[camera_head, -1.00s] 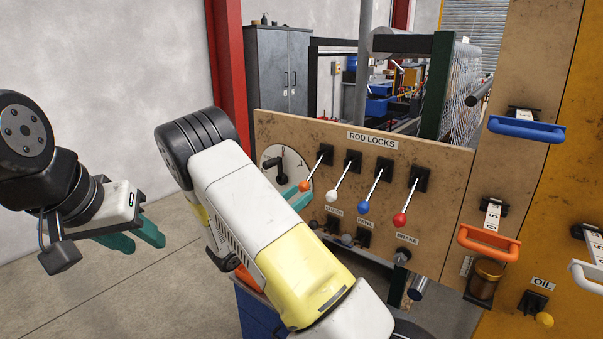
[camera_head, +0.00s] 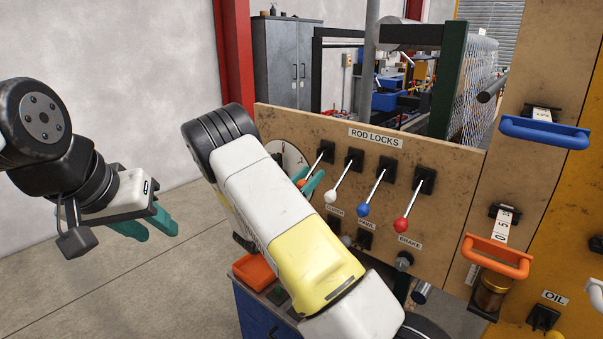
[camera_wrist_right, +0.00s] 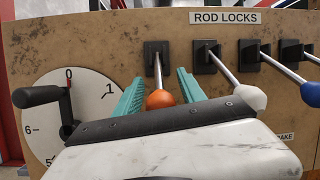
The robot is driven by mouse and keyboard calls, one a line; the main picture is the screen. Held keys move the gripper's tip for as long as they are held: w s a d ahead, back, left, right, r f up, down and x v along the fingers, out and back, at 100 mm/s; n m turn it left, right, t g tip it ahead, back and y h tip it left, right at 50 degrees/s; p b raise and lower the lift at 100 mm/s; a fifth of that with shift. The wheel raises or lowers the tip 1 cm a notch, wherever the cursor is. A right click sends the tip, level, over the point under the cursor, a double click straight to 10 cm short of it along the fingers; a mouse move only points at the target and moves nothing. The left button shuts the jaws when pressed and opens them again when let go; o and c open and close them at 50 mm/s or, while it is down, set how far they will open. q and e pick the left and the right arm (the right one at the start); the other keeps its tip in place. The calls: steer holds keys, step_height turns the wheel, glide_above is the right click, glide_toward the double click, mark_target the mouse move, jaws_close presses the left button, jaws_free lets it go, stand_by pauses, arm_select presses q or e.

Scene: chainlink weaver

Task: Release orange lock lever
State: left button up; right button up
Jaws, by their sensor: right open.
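The orange lock lever (camera_head: 301,183) is the leftmost of the levers on the ROD LOCKS panel (camera_head: 290,122). Its rod slants down from a black slot, with the orange ball at its lower end. In the right wrist view the orange ball (camera_wrist_right: 160,99) sits between the two teal fingers of my right gripper (camera_wrist_right: 160,92), with a gap on each side. The right gripper (camera_head: 307,186) is open around it and partly hidden behind my right arm in the head view. My left gripper (camera_head: 152,224) hangs at the left, away from the panel, its teal fingers seeming apart.
White (camera_head: 331,196), blue (camera_head: 362,209) and red (camera_head: 401,224) ball levers stand to the right. A dial with a black crank (camera_wrist_right: 38,97) is close on the left. An orange tray (camera_head: 254,271) lies on a blue cabinet below. Orange (camera_head: 497,254) and blue (camera_head: 545,131) handles are further right.

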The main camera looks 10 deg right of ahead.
steer(key=shift+x, duration=0.9)
steer(key=shift+a, duration=0.1)
jaws_close()
stand_by(0.7)
